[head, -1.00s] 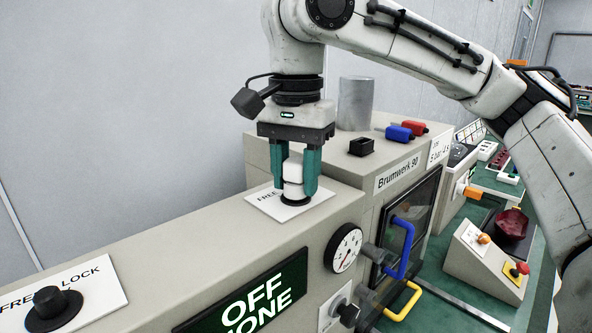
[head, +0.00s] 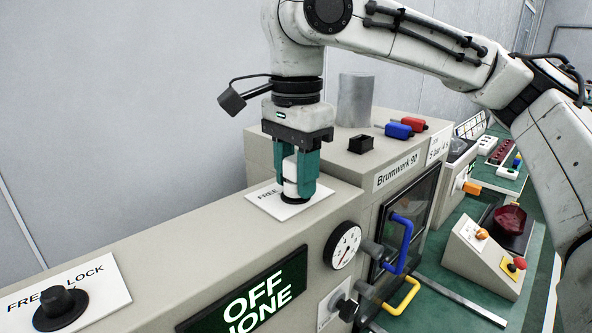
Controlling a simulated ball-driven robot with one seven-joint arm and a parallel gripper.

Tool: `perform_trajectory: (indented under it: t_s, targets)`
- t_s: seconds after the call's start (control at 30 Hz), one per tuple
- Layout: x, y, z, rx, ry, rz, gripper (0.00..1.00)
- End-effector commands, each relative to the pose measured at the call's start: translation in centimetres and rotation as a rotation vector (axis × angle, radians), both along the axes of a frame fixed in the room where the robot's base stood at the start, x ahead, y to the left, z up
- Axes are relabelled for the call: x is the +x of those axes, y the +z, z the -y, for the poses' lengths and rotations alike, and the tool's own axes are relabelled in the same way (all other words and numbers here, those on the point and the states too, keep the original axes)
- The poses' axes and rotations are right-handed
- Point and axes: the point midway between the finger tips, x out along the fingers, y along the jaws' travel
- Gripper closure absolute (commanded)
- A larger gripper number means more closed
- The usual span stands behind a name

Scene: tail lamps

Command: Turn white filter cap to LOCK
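The white filter cap (head: 290,178) stands upright on a dark round base on a white label plate (head: 262,198) on top of the grey machine. My gripper (head: 294,184) points straight down over it, with a green finger on each side. The fingers appear shut on the cap, which shows between them. The word FREE shows on the plate left of the cap. The rest of the plate's lettering is hidden behind my gripper and the cap.
A black knob (head: 62,303) with a FREE/LOCK plate sits at the lower left. A grey cylinder (head: 355,100), a black block (head: 361,144) and blue (head: 399,131) and red (head: 413,124) pieces stand behind my gripper. A gauge (head: 345,247) is on the front face.

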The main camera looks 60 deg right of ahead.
Motion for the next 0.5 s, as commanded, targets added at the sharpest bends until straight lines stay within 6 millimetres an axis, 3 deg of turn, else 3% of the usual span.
perform_trajectory:
  t_s: [0.3,0.5]
  targets:
    - [-0.09,-0.23,-0.03,0.002,0.001,-0.006,0.3]
    - [-0.07,-0.14,-0.01,0.001,0.001,-0.004,0.3]
